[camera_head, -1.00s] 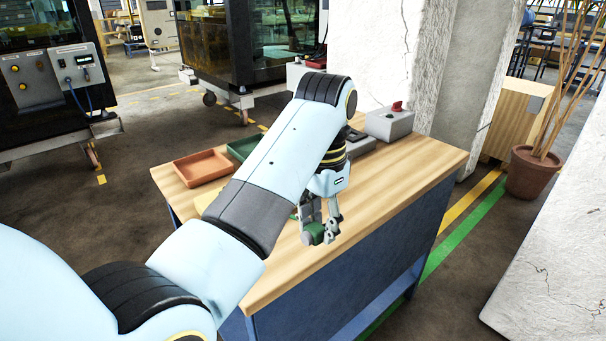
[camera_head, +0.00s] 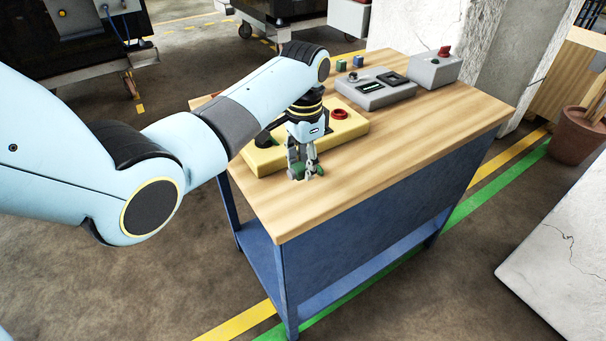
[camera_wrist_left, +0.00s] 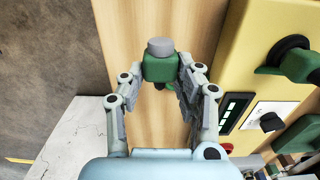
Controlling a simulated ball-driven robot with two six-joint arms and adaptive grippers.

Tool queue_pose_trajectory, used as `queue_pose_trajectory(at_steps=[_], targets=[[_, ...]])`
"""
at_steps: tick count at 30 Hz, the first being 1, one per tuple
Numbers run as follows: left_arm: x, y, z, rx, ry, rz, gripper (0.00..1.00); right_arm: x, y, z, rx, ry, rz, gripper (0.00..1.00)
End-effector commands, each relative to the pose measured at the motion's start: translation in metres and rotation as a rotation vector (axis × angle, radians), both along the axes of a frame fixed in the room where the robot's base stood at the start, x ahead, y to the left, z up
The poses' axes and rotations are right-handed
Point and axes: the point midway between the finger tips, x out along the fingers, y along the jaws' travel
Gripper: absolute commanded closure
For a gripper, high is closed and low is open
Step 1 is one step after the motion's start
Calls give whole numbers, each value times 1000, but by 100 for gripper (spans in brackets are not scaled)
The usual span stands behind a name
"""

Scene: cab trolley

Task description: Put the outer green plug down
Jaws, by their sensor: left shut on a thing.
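My left gripper (camera_head: 303,172) is low over the wooden table top, near its front edge and just in front of the yellow box. It is shut on a green plug (camera_wrist_left: 160,68) with a grey round end, which sits between the fingertips in the left wrist view. Whether the plug touches the wood I cannot tell. A second green plug (camera_wrist_left: 302,66) sits at a black ring on the yellow box (camera_wrist_left: 230,48). The yellow box (camera_head: 262,160) is partly hidden by my arm in the head view. My right gripper is not in view.
The table (camera_head: 420,135) is clear to the right of the gripper. A red ring (camera_head: 339,113) is on the yellow box. Behind stand a grey panel (camera_head: 372,96), a grey box with a red knob (camera_head: 432,71) and small green and blue blocks (camera_head: 358,61).

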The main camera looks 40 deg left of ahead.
Motion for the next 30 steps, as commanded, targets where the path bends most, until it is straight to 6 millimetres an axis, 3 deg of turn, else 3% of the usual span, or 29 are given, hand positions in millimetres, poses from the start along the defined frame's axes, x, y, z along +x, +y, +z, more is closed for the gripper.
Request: queue_pose_trajectory(at_steps=[9,21,22,27,30], targets=[[0,3,-38,-1,0,1,100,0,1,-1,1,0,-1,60],[0,2,-45,0,-1,0,100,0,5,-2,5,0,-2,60],[0,2,-45,1,-1,0,67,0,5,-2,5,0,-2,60],[0,2,-44,1,-1,0,45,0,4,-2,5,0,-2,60],[0,2,-44,1,-1,0,45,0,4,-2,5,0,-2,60]])
